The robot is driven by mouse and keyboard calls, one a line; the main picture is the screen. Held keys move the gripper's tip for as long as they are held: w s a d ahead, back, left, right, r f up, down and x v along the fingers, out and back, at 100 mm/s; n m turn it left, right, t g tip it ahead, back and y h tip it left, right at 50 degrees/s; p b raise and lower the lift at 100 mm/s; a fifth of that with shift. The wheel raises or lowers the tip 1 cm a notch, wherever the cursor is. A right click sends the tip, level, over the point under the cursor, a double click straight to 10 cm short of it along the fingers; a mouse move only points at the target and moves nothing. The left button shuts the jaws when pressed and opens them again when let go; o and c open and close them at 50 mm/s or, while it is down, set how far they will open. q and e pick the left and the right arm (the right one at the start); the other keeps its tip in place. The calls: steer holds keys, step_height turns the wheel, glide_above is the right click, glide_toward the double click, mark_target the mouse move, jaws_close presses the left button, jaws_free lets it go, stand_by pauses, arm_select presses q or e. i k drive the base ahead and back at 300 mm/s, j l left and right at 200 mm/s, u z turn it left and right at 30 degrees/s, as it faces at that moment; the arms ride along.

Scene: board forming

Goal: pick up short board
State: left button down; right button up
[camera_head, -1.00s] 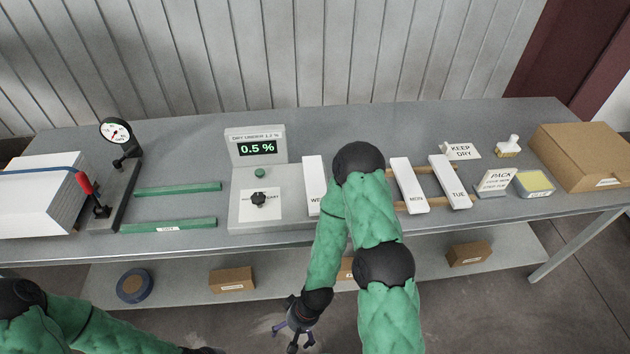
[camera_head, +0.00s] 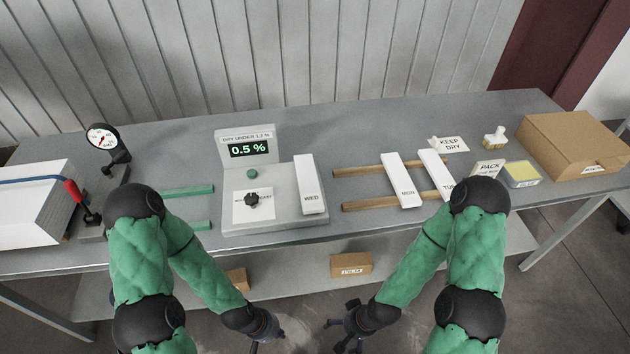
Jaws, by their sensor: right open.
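Three white boards lie on the bench. The WED board (camera_head: 310,184) rests on the right part of the grey meter unit. The MON board (camera_head: 402,179) and the TUE board (camera_head: 433,167) lie across two wooden rails; my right arm covers the near end of TUE. I cannot tell for certain which one is the short board. My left gripper (camera_head: 268,342) hangs low before the bench, partly cut off by the bottom edge. My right gripper (camera_head: 345,338) is open and empty, also low before the bench. Both are well apart from the boards.
The meter unit (camera_head: 232,208) reads 0.5 %. Green rails (camera_head: 188,190) and a press with a gauge (camera_head: 102,138) stand left. A cardboard box (camera_head: 575,150), a PACK sign (camera_head: 488,168), a KEEP DRY sign (camera_head: 450,144) and a brush (camera_head: 495,137) stand right.

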mark_target(310, 192)
steer(key=l+u, duration=0.65)
steer(key=u, duration=0.15)
